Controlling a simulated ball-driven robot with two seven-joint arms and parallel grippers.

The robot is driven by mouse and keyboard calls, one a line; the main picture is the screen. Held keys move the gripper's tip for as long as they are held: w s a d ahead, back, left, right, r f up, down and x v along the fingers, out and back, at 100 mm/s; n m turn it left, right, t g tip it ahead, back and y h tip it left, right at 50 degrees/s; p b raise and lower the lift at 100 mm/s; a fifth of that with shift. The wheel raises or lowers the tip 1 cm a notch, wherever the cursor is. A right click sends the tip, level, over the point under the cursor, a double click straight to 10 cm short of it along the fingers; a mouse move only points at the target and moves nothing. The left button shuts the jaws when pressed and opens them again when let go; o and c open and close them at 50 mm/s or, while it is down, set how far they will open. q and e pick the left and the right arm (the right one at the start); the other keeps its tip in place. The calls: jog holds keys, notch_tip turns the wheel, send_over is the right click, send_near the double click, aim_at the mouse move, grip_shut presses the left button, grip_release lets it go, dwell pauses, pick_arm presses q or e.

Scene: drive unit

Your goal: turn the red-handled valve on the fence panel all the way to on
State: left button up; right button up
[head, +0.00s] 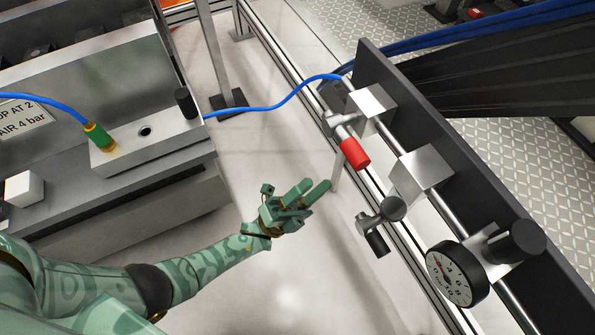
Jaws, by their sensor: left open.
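The red-handled valve (354,153) sits on the fence panel's pipe at the upper right. Its red handle points down and to the right, away from the grey valve body. My left gripper (316,189) is open and empty, in front of and to the lower left of the red handle. A visible gap in the picture separates its fingertips from the handle. The fence panel (470,180) is a dark upright plate running diagonally down the right side. My right gripper does not show.
A second valve with a black handle (377,241) and a round pressure gauge (456,274) sit lower on the same pipe. A blue hose (275,106) runs from the grey machine block (155,135) to the red-handled valve's area. The pale floor between is clear.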

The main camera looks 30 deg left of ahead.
pick_arm(q)
jog(key=shift+v, duration=2.4)
dwell(1.6)
